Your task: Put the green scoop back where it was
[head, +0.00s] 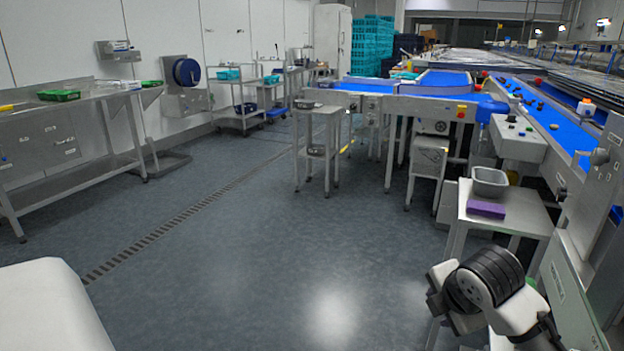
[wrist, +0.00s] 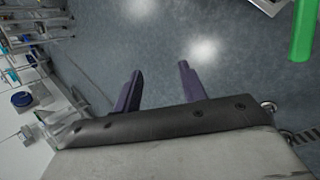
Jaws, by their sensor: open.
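A bright green, smooth, long piece (wrist: 303,30) shows at the top right edge of the wrist view, cut off by the frame. It may be the green scoop, but its full shape is out of view. My gripper (wrist: 160,70) is open in the wrist view, its two dark purple fingers apart with only floor visible between them. The green piece is to the right of the fingers and apart from them. In the head view, a small green bit (head: 531,282) shows behind my arm at the lower right; most of it is hidden. My gripper's fingers cannot be made out there.
A steel side table (head: 520,215) stands close to my arm, with a grey metal pan (head: 489,182) and a purple block (head: 486,209) on it. The blue conveyor (head: 545,112) runs behind. A steel bench (head: 75,118) with a green tray (head: 59,95) stands left. The middle floor is clear.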

